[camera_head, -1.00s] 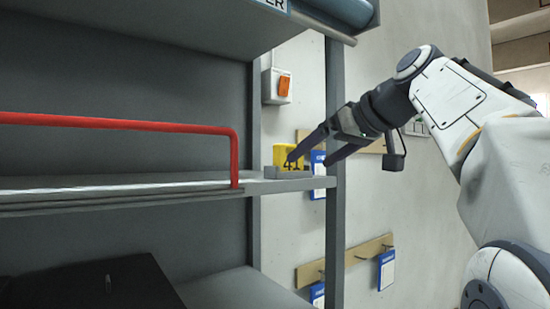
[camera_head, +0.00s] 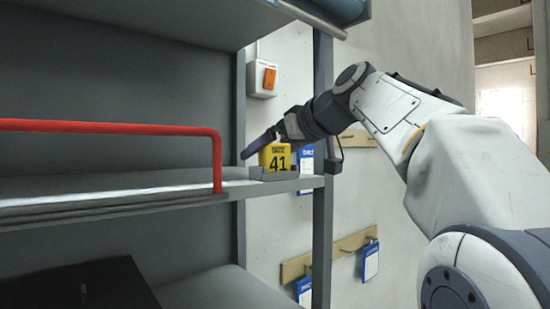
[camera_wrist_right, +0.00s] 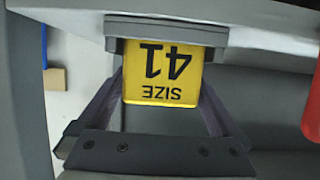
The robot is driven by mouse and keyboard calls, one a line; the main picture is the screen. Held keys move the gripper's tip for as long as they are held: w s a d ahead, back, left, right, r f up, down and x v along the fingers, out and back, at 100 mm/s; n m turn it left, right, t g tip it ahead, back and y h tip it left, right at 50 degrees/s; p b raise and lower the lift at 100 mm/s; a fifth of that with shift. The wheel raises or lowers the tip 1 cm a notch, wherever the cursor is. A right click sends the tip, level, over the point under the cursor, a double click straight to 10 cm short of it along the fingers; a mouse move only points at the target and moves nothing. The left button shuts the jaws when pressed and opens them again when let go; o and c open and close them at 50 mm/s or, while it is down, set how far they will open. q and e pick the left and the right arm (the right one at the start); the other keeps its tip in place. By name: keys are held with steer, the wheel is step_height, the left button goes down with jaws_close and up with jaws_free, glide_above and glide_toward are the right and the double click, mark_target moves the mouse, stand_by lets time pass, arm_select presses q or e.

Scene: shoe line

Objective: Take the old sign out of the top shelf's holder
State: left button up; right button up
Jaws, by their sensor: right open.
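The yellow sign (camera_head: 274,159) marked "SIZE 41" stands upright in a small grey holder (camera_head: 274,174) at the right front end of the shelf (camera_head: 120,194). In the right wrist view the sign (camera_wrist_right: 163,85) shows upside down, its base in the holder (camera_wrist_right: 166,31). My left gripper is not in view.
A red rail (camera_head: 120,127) runs along the shelf front, left of the holder. A grey post (camera_head: 323,130) rises at the shelf's right end. A switch box (camera_head: 263,79) and a hook board (camera_head: 330,255) are on the wall behind.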

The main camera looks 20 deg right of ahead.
steer(key=shift+w+a+f, duration=0.15)
steer(key=shift+w+f, duration=0.05)
steer(key=shift+w, duration=0.2)
steer(key=c, duration=1)
steer(key=shift+c, duration=0.6)
steer(key=shift+r, duration=0.1)
